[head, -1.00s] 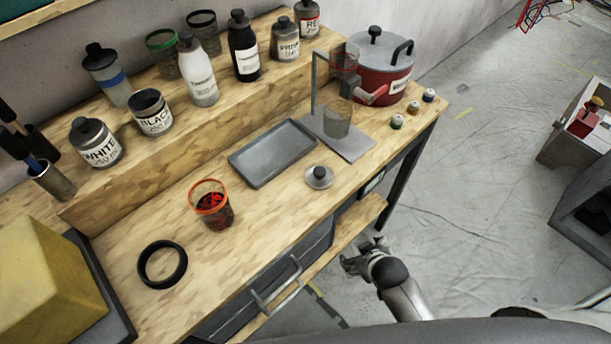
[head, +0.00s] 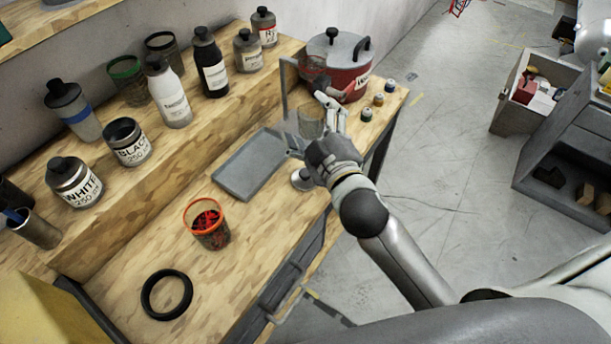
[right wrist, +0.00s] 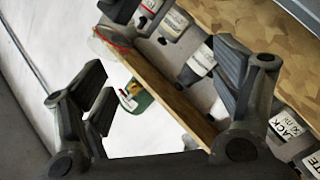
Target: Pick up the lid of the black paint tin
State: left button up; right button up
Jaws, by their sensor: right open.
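The black paint tin (head: 127,142) stands without a lid on the raised shelf, between the white tin and a white bottle. Its label also shows at the right edge of the right wrist view (right wrist: 288,126). A small grey lid with a dark knob in the earlier view lies on the lower worktop right of the grey tray; now only its left part (head: 300,181) shows, the rest behind my right gripper. My right gripper (head: 313,130) is open and empty above and beside the lid, fingers pointing towards the back. It also shows open in the right wrist view (right wrist: 165,88).
The grey tray (head: 235,185) lies left of my right gripper. A stand with a glass cup (head: 311,122) and a red pot (head: 345,85) are close behind it. A red-rimmed cup (head: 210,235) and a black ring (head: 166,294) lie nearer the front.

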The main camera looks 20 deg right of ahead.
jog(key=a+r+n+t+y, duration=0.1)
jog(key=a+r+n+y, duration=1.25)
jog(key=n, duration=0.25)
jog(key=s+a+r+n+g+y, duration=0.1)
jog(key=s+a+n+g+y, duration=0.2)
jog(key=a+n+g+y, duration=0.5)
jog(key=n+g+h+p, duration=0.2)
jog(key=n+g+h, duration=0.9)
jog(key=n+h, duration=0.95)
send_over(305, 172)
jog(key=shift+h, duration=0.4)
jog(key=f, duration=2.4)
jog(key=shift+w+d+f, duration=0.2)
jog(key=shift+w+f, duration=0.1)
jog(key=shift+w, duration=0.1)
jog(key=f, duration=0.1)
jog(key=f+p, duration=0.1)
jog(key=f, duration=0.1)
jog(key=f+p, duration=0.1)
jog(key=shift+s+a+f, duration=0.15)
jog(key=shift+s+f, duration=0.05)
jog(key=shift+s, duration=0.2)
jog(key=shift+f+t, duration=0.3)
jog(key=shift+f, duration=0.1)
